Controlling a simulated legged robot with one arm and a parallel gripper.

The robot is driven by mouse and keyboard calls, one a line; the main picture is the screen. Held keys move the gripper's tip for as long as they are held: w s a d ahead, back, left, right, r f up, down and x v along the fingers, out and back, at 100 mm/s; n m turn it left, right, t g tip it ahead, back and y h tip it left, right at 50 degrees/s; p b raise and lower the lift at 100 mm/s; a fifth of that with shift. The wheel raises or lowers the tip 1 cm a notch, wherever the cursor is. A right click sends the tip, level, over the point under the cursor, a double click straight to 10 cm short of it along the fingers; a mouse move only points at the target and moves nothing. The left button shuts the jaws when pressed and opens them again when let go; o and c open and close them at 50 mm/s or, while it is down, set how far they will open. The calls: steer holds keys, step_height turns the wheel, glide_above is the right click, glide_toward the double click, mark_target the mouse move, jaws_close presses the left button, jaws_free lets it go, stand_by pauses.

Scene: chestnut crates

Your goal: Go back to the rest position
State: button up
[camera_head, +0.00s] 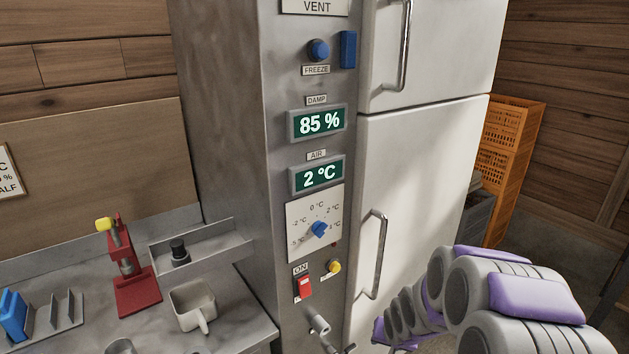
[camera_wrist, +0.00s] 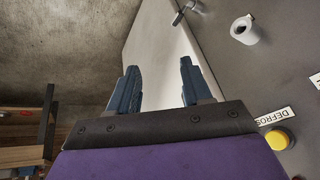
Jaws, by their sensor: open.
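My gripper (camera_wrist: 157,90) is open and empty in the wrist view, with its two blue fingers apart and nothing between them. In the wrist view it is in front of the white fridge door and beside the grey control panel. In the head view my arm is folded at the lower right, in front of the white fridge (camera_head: 420,190); the gripper itself cannot be made out there.
The grey control panel (camera_head: 255,150) carries a dial (camera_head: 319,229), a red switch (camera_head: 304,287) and displays reading 85 % and 2 °C. A metal counter (camera_head: 80,335) at left holds a red stand (camera_head: 137,290) and a pale mug (camera_head: 193,303). Orange crates (camera_head: 510,150) stand at right.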

steer(key=s+a+r+n+g, duration=0.1)
steer(key=s+r, duration=0.4)
steer(key=s, duration=0.7)
steer(key=s+a+r+n+g, duration=0.1)
steer(key=s+r+g, duration=0.2)
steer(key=s, duration=0.9)
steer(key=s+a+r+n+g, duration=0.1)
steer(key=s+a+r+g, duration=0.1)
steer(key=s+r, duration=0.5)
steer(key=s, duration=0.5)
steer(key=shift+r+g, duration=0.4)
